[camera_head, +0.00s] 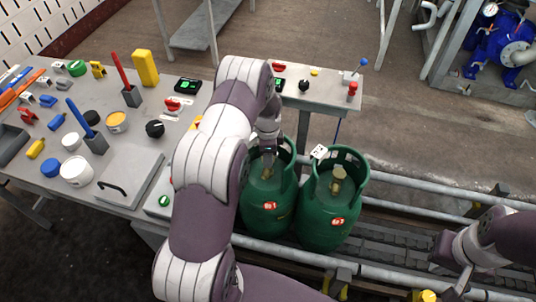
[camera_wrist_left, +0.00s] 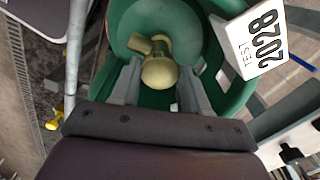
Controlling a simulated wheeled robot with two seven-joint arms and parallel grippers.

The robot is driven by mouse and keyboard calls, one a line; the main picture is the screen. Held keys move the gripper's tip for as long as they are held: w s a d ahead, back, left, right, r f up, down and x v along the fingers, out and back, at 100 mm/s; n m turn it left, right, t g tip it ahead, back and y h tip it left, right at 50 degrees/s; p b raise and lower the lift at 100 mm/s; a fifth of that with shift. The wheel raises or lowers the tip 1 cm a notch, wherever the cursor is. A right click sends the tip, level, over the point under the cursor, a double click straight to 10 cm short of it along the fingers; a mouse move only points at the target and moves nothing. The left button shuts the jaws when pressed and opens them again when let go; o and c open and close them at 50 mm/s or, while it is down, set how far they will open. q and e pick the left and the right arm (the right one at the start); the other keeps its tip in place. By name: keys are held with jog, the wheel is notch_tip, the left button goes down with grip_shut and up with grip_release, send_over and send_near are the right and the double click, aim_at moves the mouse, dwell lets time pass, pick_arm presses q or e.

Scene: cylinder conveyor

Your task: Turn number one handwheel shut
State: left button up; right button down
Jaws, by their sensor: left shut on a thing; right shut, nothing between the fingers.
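Two green gas cylinders stand side by side on the conveyor in the head view. The left one, cylinder number one (camera_head: 262,218), has a red "1" sticker; the right one, cylinder number two (camera_head: 325,232), has a "2" sticker and a brass valve (camera_head: 337,186). My left gripper (camera_head: 268,152) reaches down inside the collar of cylinder one, and my arm hides part of it. In the left wrist view the gripper's fingers are on either side of the rounded brass handwheel (camera_wrist_left: 160,72), shut on it. My right gripper (camera_head: 455,287) is shut and empty at the lower right, away from the cylinders.
A grey workbench (camera_head: 140,145) at left holds several tools, tubs and blocks. Conveyor rails (camera_head: 400,208) run past the cylinders to the right. A white "TEST 2028" tag (camera_wrist_left: 258,40) sits beside the collar. A blue pump (camera_head: 497,42) stands at the back right.

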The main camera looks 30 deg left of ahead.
pick_arm(q)
jog(key=shift+w+a+r+m, duration=0.1)
jog(key=shift+r+m, duration=0.05)
jog(key=shift+m, duration=0.15)
dwell(0.4)
jog(key=o, duration=0.9)
jog(key=shift+o, duration=0.8)
notch_tip(320, 180, up, 13)
jog(key=b, duration=0.1)
jog(key=shift+f, duration=0.2)
